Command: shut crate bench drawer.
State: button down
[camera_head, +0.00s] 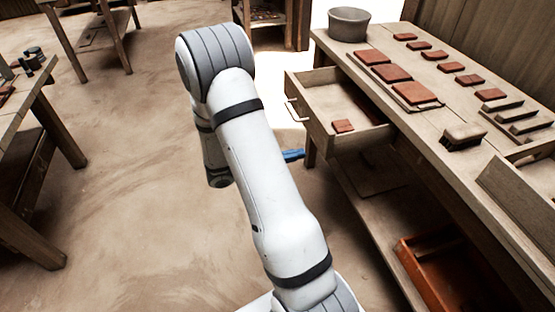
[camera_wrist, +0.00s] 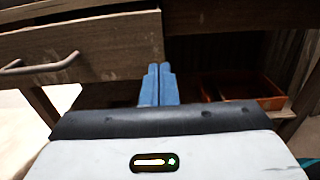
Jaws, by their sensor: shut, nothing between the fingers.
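The bench drawer (camera_head: 318,136) sticks out of the left end of the long wooden bench and is open. A small red tile (camera_head: 343,126) lies in it. Its pale bar handle (camera_head: 292,109) is on the front panel. In the wrist view, the drawer front (camera_wrist: 85,52) fills the upper left, with the handle (camera_wrist: 40,64) at the far left. My gripper (camera_wrist: 158,72) has blue fingers, shut together and empty. The fingertips appear just below and near the right end of the drawer front; contact cannot be told. In the head view, a blue fingertip (camera_head: 293,155) shows below the drawer.
The bench top (camera_head: 405,118) carries red tiles (camera_head: 392,73), a brush (camera_head: 463,136), wooden racks and a grey bucket (camera_head: 348,24). An orange crate (camera_head: 425,272) sits on the lower shelf. Another table (camera_head: 38,125) stands at left. The floor between is clear.

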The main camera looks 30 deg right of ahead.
aim_at(326, 148)
jog(key=x, duration=0.6)
dwell(0.3)
